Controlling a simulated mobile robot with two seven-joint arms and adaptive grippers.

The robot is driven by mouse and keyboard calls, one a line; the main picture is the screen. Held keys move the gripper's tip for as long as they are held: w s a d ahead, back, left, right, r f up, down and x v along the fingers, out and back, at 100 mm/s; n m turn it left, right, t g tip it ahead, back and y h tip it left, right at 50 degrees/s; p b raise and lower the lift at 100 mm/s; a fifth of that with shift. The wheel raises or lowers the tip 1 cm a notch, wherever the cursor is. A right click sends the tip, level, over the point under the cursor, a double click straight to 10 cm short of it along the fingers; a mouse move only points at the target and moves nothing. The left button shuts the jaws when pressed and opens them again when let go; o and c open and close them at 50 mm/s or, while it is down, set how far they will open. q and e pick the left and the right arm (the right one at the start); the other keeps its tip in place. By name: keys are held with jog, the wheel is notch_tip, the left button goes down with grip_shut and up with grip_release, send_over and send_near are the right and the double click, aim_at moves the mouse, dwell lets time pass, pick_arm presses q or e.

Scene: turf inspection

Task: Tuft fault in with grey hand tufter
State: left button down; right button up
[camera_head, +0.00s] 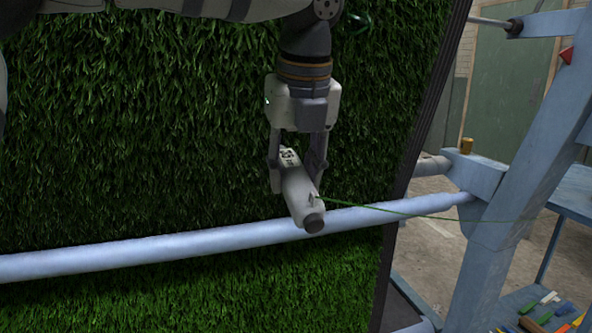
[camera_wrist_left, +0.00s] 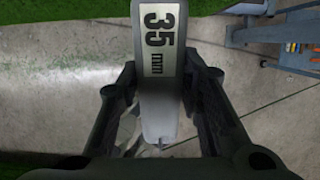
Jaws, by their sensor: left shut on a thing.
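My left gripper (camera_head: 297,165) is shut on the grey hand tufter (camera_head: 301,196) and holds it in front of the upright green turf (camera_head: 150,130), just above the pale blue bar. The tufter is tilted, its dark round end low and to the right. A thin green yarn (camera_head: 400,213) runs from it to the right. In the left wrist view the gripper's fingers (camera_wrist_left: 162,110) stand on both sides of the tufter (camera_wrist_left: 162,60), which bears a "35 mm" label. No fault in the turf can be made out. My right gripper is not in view.
A pale blue bar (camera_head: 150,247) crosses the turf low down, close to the tufter. A blue frame post (camera_head: 520,150) stands at the right. A blue shelf with several coloured pieces (camera_head: 550,310) is at the lower right. Concrete floor shows beyond.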

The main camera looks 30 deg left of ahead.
aim_at(313, 206)
pick_arm(q)
jog(key=s+d, duration=0.1)
jog(key=d, duration=0.1)
jog(key=s+d+f, duration=0.1)
jog(key=s, duration=0.1)
jog(key=s+d+f, duration=0.1)
jog(key=s+d, duration=0.1)
jog(key=shift+d, duration=0.35)
jog(key=shift+w, duration=0.1)
jog(key=s+d+f+n+g+h, duration=0.1)
jog(key=f+n+g, duration=0.1)
jog(key=f+n, duration=0.9)
jog(key=s+d+f+n+g+h, duration=0.1)
jog(key=s+f+n+g, duration=0.1)
jog(key=f+n, duration=1)
jog(key=n+g, duration=0.1)
jog(key=n, duration=0.2)
jog(key=shift+s, duration=0.25)
